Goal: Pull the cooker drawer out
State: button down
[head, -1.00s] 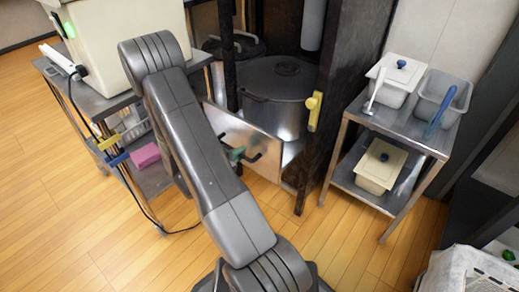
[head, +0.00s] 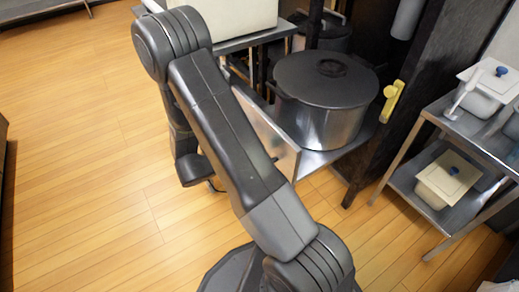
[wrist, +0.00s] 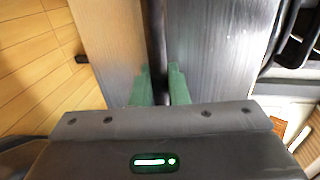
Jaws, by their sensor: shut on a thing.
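The cooker drawer (head: 312,162) is a metal tray with an upright front panel, drawn out from the dark wooden cabinet frame. A large lidded metal pot (head: 325,95) stands upright on it. In the wrist view the drawer's front panel (wrist: 212,45) fills the middle, with its dark bar handle (wrist: 156,40) running up the picture. My gripper (wrist: 159,88) has its green fingertips on either side of this handle, shut on it. In the head view my own arm hides the gripper and the handle.
A yellow handle (head: 391,100) is on the dark post right of the pot. A metal shelf cart (head: 448,215) with lidded containers (head: 447,180) stands at the right. A pale appliance (head: 225,18) is behind my arm. The wooden floor (head: 80,150) at the left is clear.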

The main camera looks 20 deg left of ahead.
jog(key=c, duration=1.5)
grip_release()
jog(key=p+v, duration=0.3)
jog(key=v, duration=1)
jog(key=shift+s+a, duration=0.2)
jog(key=shift+s, duration=0.1)
jog(key=shift+w, duration=0.1)
jog(key=b+x, duration=0.3)
jog(key=x, duration=1.1)
jog(key=shift+w+d+r, duration=0.1)
